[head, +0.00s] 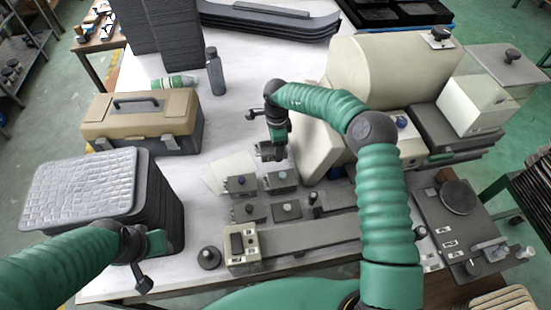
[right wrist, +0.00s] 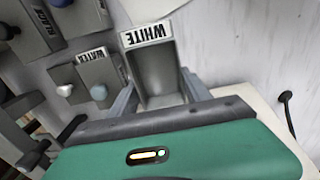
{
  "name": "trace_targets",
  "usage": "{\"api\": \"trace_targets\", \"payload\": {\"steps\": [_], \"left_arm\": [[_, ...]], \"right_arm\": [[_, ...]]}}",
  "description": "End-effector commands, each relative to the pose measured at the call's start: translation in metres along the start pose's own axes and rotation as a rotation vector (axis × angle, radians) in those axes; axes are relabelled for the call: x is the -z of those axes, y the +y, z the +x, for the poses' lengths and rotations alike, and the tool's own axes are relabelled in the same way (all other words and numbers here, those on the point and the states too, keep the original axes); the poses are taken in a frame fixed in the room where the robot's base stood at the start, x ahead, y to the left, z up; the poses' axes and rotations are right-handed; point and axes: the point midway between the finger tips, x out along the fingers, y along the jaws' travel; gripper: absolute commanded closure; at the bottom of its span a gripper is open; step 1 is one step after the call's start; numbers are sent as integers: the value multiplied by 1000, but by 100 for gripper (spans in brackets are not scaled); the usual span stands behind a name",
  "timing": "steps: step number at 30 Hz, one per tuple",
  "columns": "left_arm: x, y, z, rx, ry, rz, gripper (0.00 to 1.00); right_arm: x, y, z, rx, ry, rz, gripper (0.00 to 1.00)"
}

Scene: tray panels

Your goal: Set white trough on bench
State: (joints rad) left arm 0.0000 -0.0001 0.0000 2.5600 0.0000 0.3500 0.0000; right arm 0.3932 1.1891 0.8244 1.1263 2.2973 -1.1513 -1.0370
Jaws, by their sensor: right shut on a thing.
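The white trough (right wrist: 158,78) is a small grey open bin with a label reading "WHITE", upside down in the right wrist view. It sits between the two fingers of my right gripper (right wrist: 160,98), which is shut on it. In the head view my right gripper (head: 274,138) points down, with the trough (head: 266,152) at its tip, just behind the other small bins. I cannot tell whether it touches the bench. The bench (head: 225,130) has a whitish top. My left gripper (head: 146,262) is at the lower left, beside the stack of trays; its jaws are not clear.
Several small grey bins (head: 281,181) stand in front of the trough; one label reads "BLACK" (right wrist: 32,104). A white sheet (head: 228,170) lies to the left. A beige machine (head: 395,70) stands right, a tan toolbox (head: 140,118) left, and dark stacked trays (head: 170,205) front left.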

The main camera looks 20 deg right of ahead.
Motion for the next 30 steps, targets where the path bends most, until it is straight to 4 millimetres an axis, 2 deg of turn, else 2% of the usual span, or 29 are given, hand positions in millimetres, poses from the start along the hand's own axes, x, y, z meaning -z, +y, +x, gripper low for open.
{"api": "trace_targets", "payload": {"steps": [9,17,18,23,30], "left_arm": [[0,0,-1,0,0,0,60],[0,0,-1,0,0,0,60],[0,0,0,0,0,0,60],[0,0,0,0,0,0,60],[0,0,0,0,0,0,60]], "right_arm": [[0,0,48,0,-1,-2,99],[0,-1,50,2,-1,-3,99],[0,0,52,1,-1,-3,43],[0,0,51,1,-1,-3,22],[0,0,51,1,-1,-3,22]]}}
